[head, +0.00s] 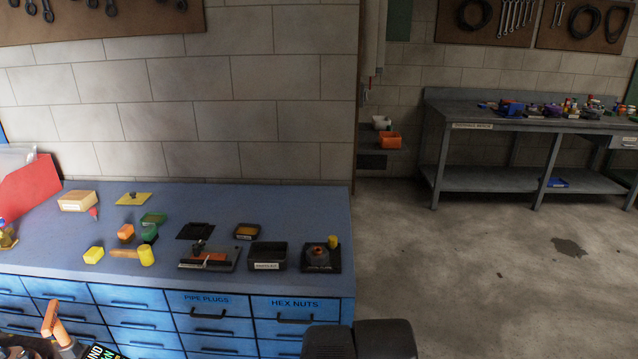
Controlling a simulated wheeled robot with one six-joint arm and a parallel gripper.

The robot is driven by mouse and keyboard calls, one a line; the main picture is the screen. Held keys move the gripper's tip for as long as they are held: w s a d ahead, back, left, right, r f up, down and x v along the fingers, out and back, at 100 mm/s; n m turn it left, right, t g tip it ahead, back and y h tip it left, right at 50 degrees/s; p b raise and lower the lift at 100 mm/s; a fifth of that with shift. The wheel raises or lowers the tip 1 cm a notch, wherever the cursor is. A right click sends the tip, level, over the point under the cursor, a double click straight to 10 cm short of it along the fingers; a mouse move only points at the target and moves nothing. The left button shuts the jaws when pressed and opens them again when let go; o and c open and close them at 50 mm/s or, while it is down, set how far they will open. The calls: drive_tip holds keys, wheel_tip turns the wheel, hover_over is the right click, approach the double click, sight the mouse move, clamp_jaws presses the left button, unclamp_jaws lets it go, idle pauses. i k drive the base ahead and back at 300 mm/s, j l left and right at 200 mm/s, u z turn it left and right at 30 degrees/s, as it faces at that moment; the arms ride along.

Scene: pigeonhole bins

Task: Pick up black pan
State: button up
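A black rectangular pan (267,259) with a pale label on its front sits on the blue workbench (320,205), near the front edge and right of its middle. It stands upright with its open side up, and its inside looks dark and empty. A smaller dark tray (246,238) with something brown in it lies just behind. My gripper's fingers do not show.
Left of the pan is a dark plate (227,255) bearing an orange item. Right is a dark square base (320,261) with a knob and a yellow piece. A yellow-headed mallet (147,256) lies further left. Drawers (209,311) fill the front. Open floor lies right.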

sight(249, 231)
drive_tip(key=i+j+u, duration=0.2)
drive_tip(key=i+u, duration=0.2)
drive_tip(key=i+j+u, duration=0.1)
drive_tip(key=i+u, duration=0.65)
drive_tip(key=i+l, duration=0.05)
